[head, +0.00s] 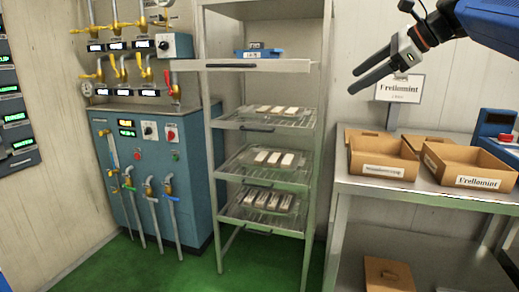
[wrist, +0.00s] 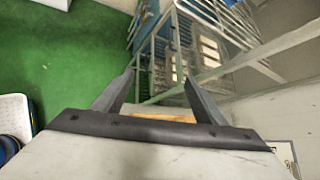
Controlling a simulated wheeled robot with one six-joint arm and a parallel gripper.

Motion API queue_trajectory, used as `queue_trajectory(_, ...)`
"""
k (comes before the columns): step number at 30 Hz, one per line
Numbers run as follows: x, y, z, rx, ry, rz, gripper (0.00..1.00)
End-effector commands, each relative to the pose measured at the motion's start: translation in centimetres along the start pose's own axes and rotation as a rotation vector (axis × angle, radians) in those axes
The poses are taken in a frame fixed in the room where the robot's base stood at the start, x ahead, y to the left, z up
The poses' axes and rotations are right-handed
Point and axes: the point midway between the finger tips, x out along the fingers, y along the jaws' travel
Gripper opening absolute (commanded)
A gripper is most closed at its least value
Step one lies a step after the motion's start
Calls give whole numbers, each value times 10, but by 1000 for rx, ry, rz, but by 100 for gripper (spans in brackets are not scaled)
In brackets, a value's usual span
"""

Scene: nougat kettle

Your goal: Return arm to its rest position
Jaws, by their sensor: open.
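My gripper (head: 370,75) is at the upper right of the head view, in the air in front of the wall, with its two dark fingers pointing left and slightly down. In the wrist view my gripper (wrist: 158,85) has its fingers spread apart with nothing between them. My blue arm reaches in from the top right corner of the head view. The gripper is left of and above the Frellomint sign (head: 400,88) in the picture and touches nothing that I can see.
A metal rack (head: 312,150) holds trays of pale bars (head: 281,159). A blue machine (head: 150,175) with valves stands left of it. A bench (head: 400,190) at right carries cardboard boxes (head: 470,165), one labelled Frellomint. Green floor (head: 120,270) is clear in front.

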Motion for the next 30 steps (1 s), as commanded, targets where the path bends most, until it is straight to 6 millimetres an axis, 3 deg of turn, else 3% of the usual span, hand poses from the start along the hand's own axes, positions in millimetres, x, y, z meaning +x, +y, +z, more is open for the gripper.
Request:
queue_trajectory(1,5,25,-9,-76,35,13,65)
queue_trajectory(11,36,179,-103,-698,260,170,65)
queue_trajectory(21,52,337,-225,-1404,383,464,65)
queue_trajectory(25,55,384,-267,-1640,390,581,65)
queue_trajectory(30,58,418,-300,-1828,383,680,65)
